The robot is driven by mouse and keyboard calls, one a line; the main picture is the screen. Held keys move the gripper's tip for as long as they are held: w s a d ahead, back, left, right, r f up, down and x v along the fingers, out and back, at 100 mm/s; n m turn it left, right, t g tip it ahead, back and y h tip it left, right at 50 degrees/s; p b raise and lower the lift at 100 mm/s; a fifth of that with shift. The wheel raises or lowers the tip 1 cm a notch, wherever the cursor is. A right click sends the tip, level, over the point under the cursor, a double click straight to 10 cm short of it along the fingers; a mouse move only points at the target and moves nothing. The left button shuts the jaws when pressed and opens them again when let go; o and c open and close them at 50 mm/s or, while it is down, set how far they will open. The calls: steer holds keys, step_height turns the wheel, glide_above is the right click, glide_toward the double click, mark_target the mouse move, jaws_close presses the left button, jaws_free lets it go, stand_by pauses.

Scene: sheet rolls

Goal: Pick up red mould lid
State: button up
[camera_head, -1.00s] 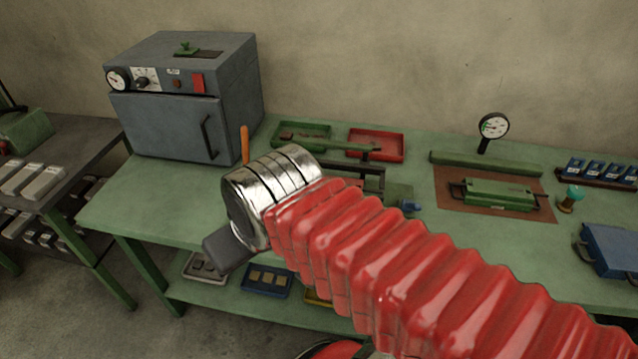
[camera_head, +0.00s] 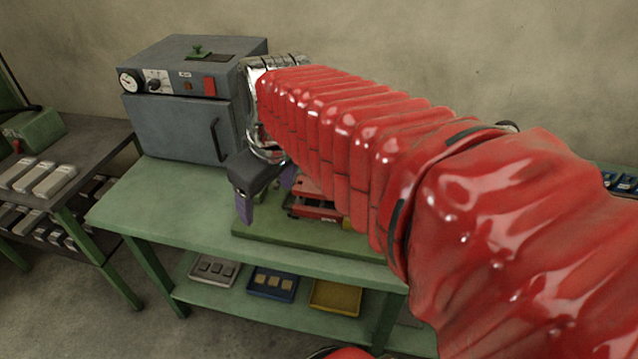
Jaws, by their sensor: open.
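A red, block-like object with dark gaps (camera_head: 312,205), probably the mould with its red lid, sits on a green base plate (camera_head: 275,238) on the bench. My red-sleeved arm covers its right part, so I cannot tell lid from body. My gripper (camera_head: 266,198) points down just left of the red object, with purple-grey fingers apart. It is open, with nothing seen between the fingers. The right finger is partly hidden, and I cannot tell whether it touches the red object.
A grey oven (camera_head: 180,115) stands at the back left of the green bench (camera_head: 160,205). The bench front left is clear. Small trays, including a yellow one (camera_head: 335,297), lie on the lower shelf. A side table (camera_head: 75,170) holds grey blocks. My arm hides most of the bench's right side.

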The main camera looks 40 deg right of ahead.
steer(key=w+d+f+n+g, duration=0.1)
steer(key=w+d, duration=0.1)
steer(key=d, duration=0.6)
steer(key=w+d+f+n, duration=0.1)
steer(key=w+d+n, duration=0.1)
steer(key=d, duration=0.7)
steer(key=w+d+f+n+g+y, duration=0.1)
steer(key=w+d, duration=0.3)
steer(key=d, duration=0.4)
steer(key=shift+d+f+n+g, duration=0.15)
steer(key=shift+f+n+g, duration=0.15)
steer(key=shift+f+n, duration=0.3)
steer(key=shift+w, duration=0.1)
steer(key=f, duration=0.8)
steer(key=shift+w+a+f, duration=0.3)
steer(key=shift+w+f, duration=0.05)
steer(key=shift+w, duration=0.05)
steer(key=shift+a+f, duration=0.15)
steer(key=shift+f, duration=2.45)
